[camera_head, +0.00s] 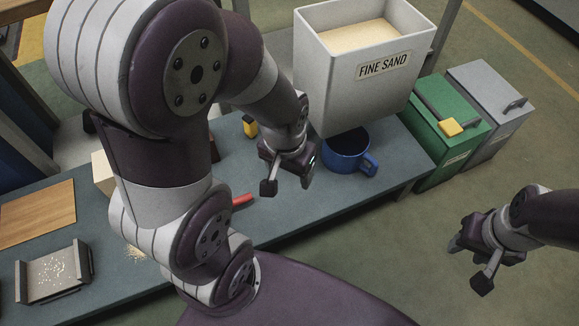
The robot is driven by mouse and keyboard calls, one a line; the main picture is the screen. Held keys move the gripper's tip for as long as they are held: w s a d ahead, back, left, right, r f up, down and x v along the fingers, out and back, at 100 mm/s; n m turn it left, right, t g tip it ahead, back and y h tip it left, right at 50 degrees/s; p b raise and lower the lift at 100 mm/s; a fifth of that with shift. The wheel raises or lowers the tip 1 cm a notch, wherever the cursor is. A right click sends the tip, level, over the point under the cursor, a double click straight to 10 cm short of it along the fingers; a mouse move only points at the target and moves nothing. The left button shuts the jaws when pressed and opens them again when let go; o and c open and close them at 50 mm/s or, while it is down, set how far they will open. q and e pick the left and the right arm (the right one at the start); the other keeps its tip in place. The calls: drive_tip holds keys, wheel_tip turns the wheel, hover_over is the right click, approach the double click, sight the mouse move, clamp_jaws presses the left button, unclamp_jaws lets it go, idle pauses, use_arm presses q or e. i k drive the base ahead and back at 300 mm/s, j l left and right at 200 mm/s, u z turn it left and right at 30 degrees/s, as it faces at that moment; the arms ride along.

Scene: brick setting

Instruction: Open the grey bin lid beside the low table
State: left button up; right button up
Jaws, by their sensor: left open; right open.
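The grey bin (499,135) stands on the floor at the right end of the low table (290,215), just right of a green bin. Its grey lid (487,88) lies flat and closed, with a dark bar handle (515,105) near its right edge. My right gripper (468,266) is open and empty over the floor, in front of the bins and well apart from them. My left gripper (287,184) is open and empty above the table, left of a blue mug.
The green bin (445,160) has a yellow block (450,127) on its lid. A white fine sand container (358,75) stands above the blue mug (346,151). A dustpan (53,272), a wooden board (38,213) and a red object (242,200) lie on the table. Floor (400,245) before the bins is clear.

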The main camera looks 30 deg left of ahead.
sight(495, 95)
drive_tip(key=i+l+z, duration=0.2)
drive_tip(key=i+l, duration=0.45)
drive_tip(key=i+l+z, duration=0.15)
drive_tip(key=i+l, duration=0.55)
drive_tip(key=i+l+z, duration=0.2)
drive_tip(key=i+l, duration=0.35)
drive_tip(key=i, duration=0.15)
